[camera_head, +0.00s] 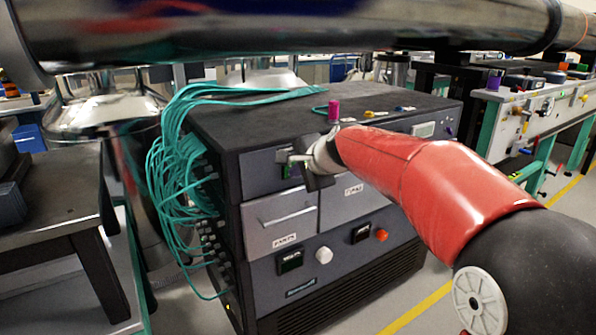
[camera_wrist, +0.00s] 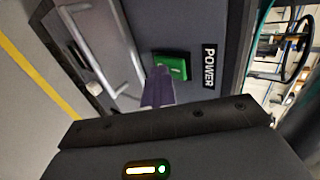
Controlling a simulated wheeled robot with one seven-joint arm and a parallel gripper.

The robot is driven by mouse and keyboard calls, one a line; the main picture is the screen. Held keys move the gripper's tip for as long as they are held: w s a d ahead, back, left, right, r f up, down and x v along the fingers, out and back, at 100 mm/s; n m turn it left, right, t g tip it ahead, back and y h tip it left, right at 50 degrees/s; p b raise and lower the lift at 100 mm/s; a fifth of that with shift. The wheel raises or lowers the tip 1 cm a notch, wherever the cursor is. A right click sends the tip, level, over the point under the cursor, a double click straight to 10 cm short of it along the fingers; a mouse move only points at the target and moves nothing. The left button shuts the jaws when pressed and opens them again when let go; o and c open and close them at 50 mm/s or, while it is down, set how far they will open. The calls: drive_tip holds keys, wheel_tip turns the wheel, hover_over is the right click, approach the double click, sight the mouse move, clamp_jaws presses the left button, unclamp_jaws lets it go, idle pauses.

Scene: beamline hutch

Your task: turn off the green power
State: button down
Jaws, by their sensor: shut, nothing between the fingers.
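The green power switch (camera_wrist: 172,66) sits on the dark front panel of the cabinet, beside a black POWER label (camera_wrist: 209,66) in the wrist view. In the head view only a sliver of green switch (camera_head: 291,171) shows beside my gripper. My gripper (camera_wrist: 160,72) is shut and empty, its fingertips right at the switch's edge; I cannot tell whether they touch it. In the head view my gripper (camera_head: 297,160) is at the upper left of the cabinet front, reached by my red arm, and it hides most of the switch.
The cabinet (camera_head: 229,140) has a drawer with a bar handle (camera_head: 287,217) below the switch. A white knob (camera_head: 324,255) and orange button (camera_head: 382,235) are lower. Teal cables (camera_head: 165,175) crowd its left side. A magenta cylinder (camera_head: 334,110) stands on top. A large pipe (camera_head: 300,28) crosses overhead.

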drive_tip(key=shift+w+r+p, duration=0.15)
drive_tip(key=shift+r+p, duration=0.6)
drive_tip(key=shift+r, duration=0.15)
